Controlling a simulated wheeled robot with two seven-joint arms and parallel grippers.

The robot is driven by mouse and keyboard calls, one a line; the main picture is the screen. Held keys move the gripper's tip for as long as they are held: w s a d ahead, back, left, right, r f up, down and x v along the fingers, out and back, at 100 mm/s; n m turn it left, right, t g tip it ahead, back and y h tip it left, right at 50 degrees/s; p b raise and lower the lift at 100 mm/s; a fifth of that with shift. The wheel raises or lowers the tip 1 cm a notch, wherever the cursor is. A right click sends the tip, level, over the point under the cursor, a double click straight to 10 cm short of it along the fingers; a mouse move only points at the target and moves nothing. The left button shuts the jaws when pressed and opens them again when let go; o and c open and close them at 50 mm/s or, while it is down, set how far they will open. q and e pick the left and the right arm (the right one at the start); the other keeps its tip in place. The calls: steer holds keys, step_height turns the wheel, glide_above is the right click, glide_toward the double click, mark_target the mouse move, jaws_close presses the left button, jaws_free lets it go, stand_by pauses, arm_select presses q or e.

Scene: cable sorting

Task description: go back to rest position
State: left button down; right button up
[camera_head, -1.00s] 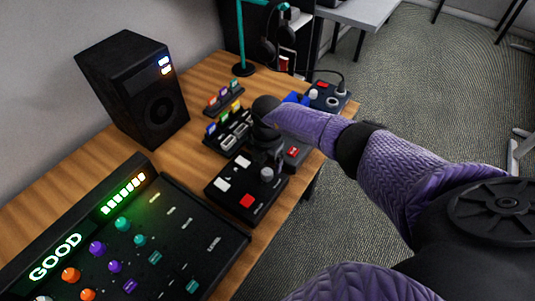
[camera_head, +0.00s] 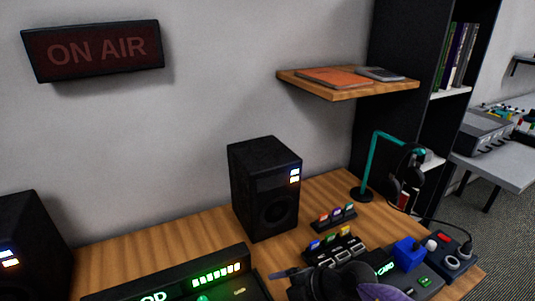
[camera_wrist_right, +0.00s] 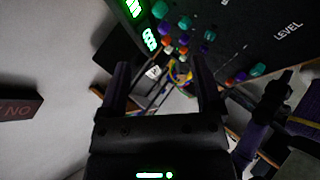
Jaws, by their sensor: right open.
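My right gripper (camera_wrist_right: 160,62) is open, with its two dark fingers spread and nothing between them in the right wrist view. In the head view, the dark wrist of my right arm (camera_head: 350,282) shows at the bottom edge, in front of the desk devices; its fingers are not clear there. A blue block (camera_head: 407,251) sits at the back of a dark box with a green-lit display (camera_head: 386,267).
The wooden desk (camera_head: 185,235) holds a black speaker (camera_head: 266,188), a mixing console (camera_head: 180,280), small coloured cartridges (camera_head: 333,217) and a teal headphone stand (camera_head: 375,165). A wooden shelf (camera_head: 345,88) juts from the wall above. The console also fills the top of the right wrist view (camera_wrist_right: 235,30).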

step_height(320, 180, up, 11)
steer(key=a+m+t, duration=0.2)
steer(key=m+t, duration=0.8)
steer(key=t, duration=0.2)
steer(key=s+d+f+m+g+h, duration=0.1)
steer(key=s+d+f+m+h, duration=0.3)
steer(key=d+m+h, duration=0.55)
steer(key=s+f+m+g, duration=0.1)
steer(key=s+f+g, duration=0.1)
steer(key=s+g, duration=0.35)
steer(key=s+d+f+m+g, duration=0.1)
steer(key=s+f+g, duration=0.2)
steer(key=s, duration=0.5)
steer(key=s+f+m+g, duration=0.1)
steer(key=s+f+g, duration=0.1)
steer(key=s+g, duration=0.3)
steer(key=s+f, duration=0.3)
steer(key=f, duration=1.5)
steer(key=s+d+f+g, duration=0.1)
steer(key=s+d+f, duration=0.2)
steer(key=s+f, duration=0.8)
steer(key=s, duration=0.2)
steer(key=shift+s+d+f, duration=0.15)
steer(key=shift+s, duration=0.25)
steer(key=shift+n, duration=0.25)
